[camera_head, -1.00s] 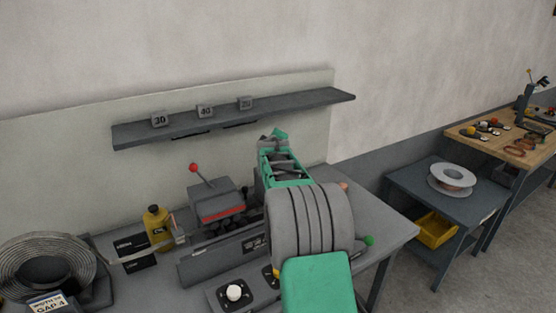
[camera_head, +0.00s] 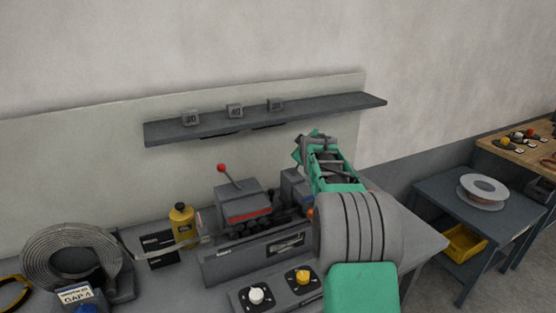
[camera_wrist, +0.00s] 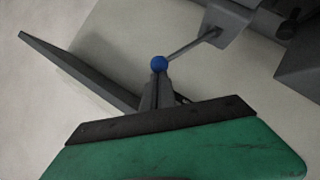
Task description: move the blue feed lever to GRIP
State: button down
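The blue feed lever shows in the wrist view as a blue ball knob (camera_wrist: 158,63) on a thin grey rod. The rod runs up and right to a grey bracket. My gripper (camera_wrist: 159,76) points at the knob with its two fingers close together. The knob is at the fingertips; I cannot tell whether they touch it. In the head view my gripper (camera_head: 312,138) is above the right part of the grey machine (camera_head: 245,204), in front of the back panel. The blue knob is hidden there, and I cannot read a GRIP mark.
A red-knobbed lever (camera_head: 221,168) rises from the machine. A control box with a white knob (camera_head: 256,294) and a yellow knob (camera_head: 302,277) is in front. A yellow bottle (camera_head: 181,226) and a strip coil (camera_head: 68,258) stand left. A shelf (camera_head: 330,108) hangs behind my gripper.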

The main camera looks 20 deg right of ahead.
jog(key=w+a+r+b+v, duration=0.1)
jog(key=b+v, duration=0.3)
jog(key=v, duration=0.9)
jog(key=shift+w+a+r, duration=0.25)
jog(key=shift+w+a, duration=0.1)
jog(key=shift+a, duration=0.1)
